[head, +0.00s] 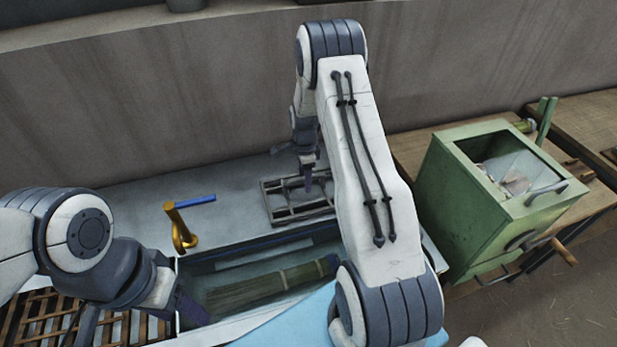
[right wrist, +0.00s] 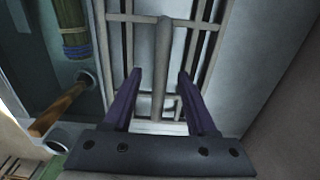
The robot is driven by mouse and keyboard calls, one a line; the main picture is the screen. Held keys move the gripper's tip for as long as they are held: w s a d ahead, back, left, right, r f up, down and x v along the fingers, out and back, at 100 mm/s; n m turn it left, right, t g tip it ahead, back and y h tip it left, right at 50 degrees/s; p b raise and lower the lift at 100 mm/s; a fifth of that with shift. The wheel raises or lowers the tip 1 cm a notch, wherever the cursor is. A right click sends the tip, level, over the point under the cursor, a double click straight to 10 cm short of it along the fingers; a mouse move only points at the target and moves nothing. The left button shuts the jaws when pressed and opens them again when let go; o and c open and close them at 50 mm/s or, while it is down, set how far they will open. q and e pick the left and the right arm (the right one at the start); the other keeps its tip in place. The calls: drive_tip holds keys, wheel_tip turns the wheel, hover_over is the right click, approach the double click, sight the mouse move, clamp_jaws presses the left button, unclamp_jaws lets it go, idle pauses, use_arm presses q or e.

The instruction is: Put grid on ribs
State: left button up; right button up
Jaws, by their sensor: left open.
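A grey metal grid with a central bar (head: 285,212) lies flat on the pale counter behind the basin in the head view. In the right wrist view the grid's bar (right wrist: 162,60) runs between my right gripper's fingers (right wrist: 160,74), which stand apart on either side; contact is unclear. My right gripper (head: 307,178) is open above the grid, partly hidden by my arm. My left gripper (head: 190,303) is open and empty at the basin's left end. Brown slatted bars (head: 35,320), possibly the ribs, lie at lower left, partly hidden by my left arm.
A green box (head: 460,190) stands on a wooden table at right. The wall closes the back.

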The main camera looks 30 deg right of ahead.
wheel_tip(320, 180, up, 10)
drive_tip(key=shift+r+b, duration=0.15)
drive_tip(key=shift+b, duration=0.95)
wheel_tip(320, 180, up, 7)
drive_tip(key=p, duration=0.6)
